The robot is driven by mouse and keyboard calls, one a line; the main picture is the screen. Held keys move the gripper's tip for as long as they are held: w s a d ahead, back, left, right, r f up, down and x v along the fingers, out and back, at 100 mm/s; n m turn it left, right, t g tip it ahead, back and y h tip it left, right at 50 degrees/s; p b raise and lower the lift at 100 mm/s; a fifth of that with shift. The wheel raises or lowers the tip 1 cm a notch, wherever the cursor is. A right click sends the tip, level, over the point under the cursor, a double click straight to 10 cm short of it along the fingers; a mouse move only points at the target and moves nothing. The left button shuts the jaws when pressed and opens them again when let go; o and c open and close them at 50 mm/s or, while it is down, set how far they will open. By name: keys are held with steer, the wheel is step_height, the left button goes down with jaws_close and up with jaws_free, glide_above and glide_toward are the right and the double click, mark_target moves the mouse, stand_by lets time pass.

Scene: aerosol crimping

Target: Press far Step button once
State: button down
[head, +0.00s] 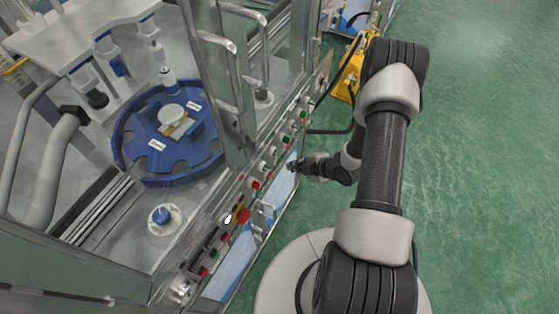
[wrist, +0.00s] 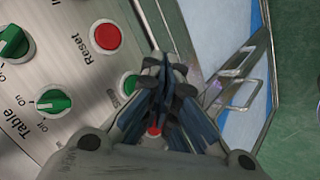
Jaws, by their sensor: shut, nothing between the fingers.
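My gripper (head: 292,167) is shut and empty, held beside the long control panel (head: 214,243) of the machine. In the wrist view my gripper (wrist: 166,68) points over the panel's edge, its fingertips close to a green button (wrist: 130,85). A red part (wrist: 153,130) shows between the fingers, mostly covered. Fingertip contact with the panel is not clear. In the head view, several red and green controls (head: 286,140) line the panel, too small to read.
A red Reset button (wrist: 105,38) and green knobs (wrist: 53,101), one labelled Table, lie left of my fingers. A metal handle (wrist: 238,80) is to the right. Glass guards enclose a blue rotary table (head: 135,160). Green floor (head: 480,180) is clear at right.

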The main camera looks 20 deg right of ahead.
mark_target(278, 160)
steer(key=shift+w+a, duration=0.4)
steer(key=shift+w, duration=0.15)
stand_by(1.1)
steer(key=shift+w+a+b, duration=0.25)
steer(key=shift+w+b, duration=0.05)
steer(key=shift+w, duration=0.05)
